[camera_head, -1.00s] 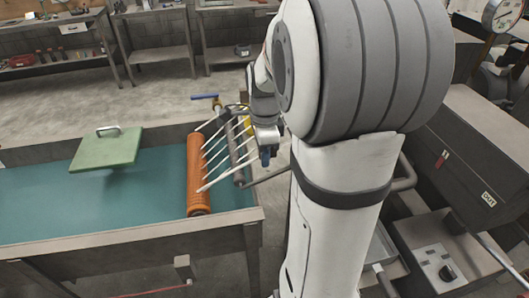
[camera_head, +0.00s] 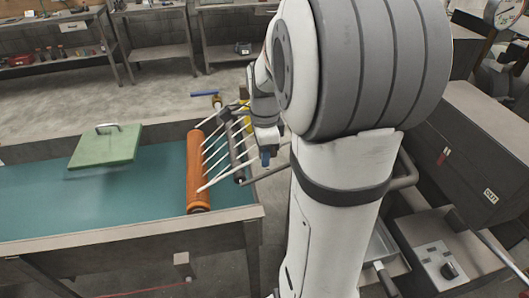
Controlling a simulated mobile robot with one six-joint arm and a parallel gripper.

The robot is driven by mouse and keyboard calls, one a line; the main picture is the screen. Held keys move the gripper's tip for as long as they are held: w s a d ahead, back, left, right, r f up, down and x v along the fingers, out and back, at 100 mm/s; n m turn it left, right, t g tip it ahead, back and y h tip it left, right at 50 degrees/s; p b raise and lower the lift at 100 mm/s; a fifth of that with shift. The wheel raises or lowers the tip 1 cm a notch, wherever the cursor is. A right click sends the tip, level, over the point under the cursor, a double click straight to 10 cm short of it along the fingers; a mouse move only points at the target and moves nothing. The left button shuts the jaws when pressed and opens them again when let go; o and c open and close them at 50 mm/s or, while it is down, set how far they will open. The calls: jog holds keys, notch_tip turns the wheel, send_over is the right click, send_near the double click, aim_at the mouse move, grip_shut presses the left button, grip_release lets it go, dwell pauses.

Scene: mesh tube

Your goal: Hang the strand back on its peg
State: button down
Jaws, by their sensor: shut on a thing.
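An orange roller (camera_head: 199,170) lies at the right end of the teal-topped table. Several white strands (camera_head: 216,168) fan from it toward a dark bar (camera_head: 236,160) on its right. My gripper (camera_head: 236,108) is at the far end of this row, partly hidden by my own wrist and arm. It is shut on a strand there, but the fingertips are small and the held end is not clear. The peg for this strand cannot be made out among the dark parts. A yellow part (camera_head: 247,123) shows beside my wrist.
A green lidded plate with a handle (camera_head: 105,147) sits on the teal table surface (camera_head: 110,200), left of the roller. A blue bar (camera_head: 205,94) lies beyond the table. Dark boxes (camera_head: 480,150) and a control box (camera_head: 440,262) stand at the right. Shelves line the back.

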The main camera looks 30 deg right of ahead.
jog(key=shift+f+b, duration=0.4)
jog(key=shift+f, duration=0.15)
dwell(0.4)
jog(key=c, duration=1.2)
grip_release()
notch_tip(320, 180, up, 8)
jog(key=shift+f, duration=0.1)
jog(key=s+a+f+n+t, duration=0.2)
jog(key=s+a+f+n, duration=0.2)
jog(key=s+a+n, duration=0.7)
jog(key=shift+s+a+n+t, duration=0.4)
jog(key=shift+s+n, duration=0.35)
jog(key=shift+n, duration=4.35)
jog(key=shift+r, duration=0.1)
